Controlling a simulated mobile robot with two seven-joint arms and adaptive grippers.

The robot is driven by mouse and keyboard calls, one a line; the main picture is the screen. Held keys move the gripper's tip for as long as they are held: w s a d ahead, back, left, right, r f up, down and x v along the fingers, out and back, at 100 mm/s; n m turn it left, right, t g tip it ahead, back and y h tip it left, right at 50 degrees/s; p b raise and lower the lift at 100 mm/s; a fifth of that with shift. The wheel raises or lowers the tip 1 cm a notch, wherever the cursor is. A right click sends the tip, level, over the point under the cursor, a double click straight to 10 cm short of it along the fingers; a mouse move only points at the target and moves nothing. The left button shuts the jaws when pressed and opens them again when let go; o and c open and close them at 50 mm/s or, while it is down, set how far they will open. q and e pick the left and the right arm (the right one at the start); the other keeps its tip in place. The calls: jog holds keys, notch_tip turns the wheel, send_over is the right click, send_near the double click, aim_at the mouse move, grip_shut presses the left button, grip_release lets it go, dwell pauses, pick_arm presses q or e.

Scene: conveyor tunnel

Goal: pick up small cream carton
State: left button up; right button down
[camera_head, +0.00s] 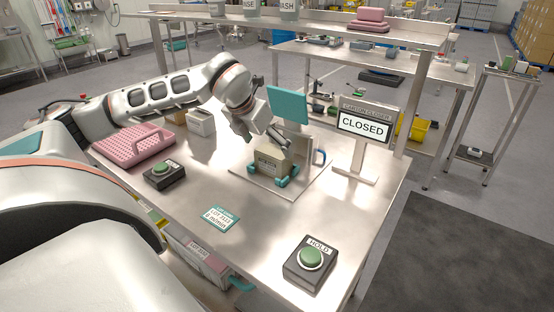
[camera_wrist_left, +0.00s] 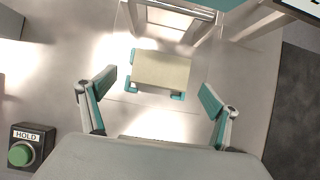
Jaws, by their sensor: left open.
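The small cream carton (camera_head: 273,161) stands on a pale plate between teal pads in the head view. In the left wrist view the carton (camera_wrist_left: 161,70) lies ahead of the fingers, centred between them but farther away. My left gripper (camera_wrist_left: 157,104) is open, its two teal-padded fingers spread wide with nothing between them. In the head view my left gripper (camera_head: 266,136) is just above and behind the carton, and its fingers are partly hidden. My right gripper is not in view.
A teal panel (camera_head: 288,104) stands behind the carton, with a CLOSED sign (camera_head: 362,124) to the right. A HOLD button (camera_head: 310,258) is near the front edge. A pink basket (camera_head: 133,146), another button (camera_head: 163,172) and a white box (camera_head: 201,122) are to the left.

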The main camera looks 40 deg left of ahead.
aim_at(271, 151)
pick_arm(q)
jog(key=shift+w+f, duration=0.1)
jog(key=shift+f, duration=0.3)
jog(key=x, duration=0.5)
jog(key=shift+w+f, duration=0.1)
jog(key=c, duration=1.5)
jog(key=shift+o, duration=0.2)
notch_tip(271, 151, up, 20)
jog(key=p, duration=0.3)
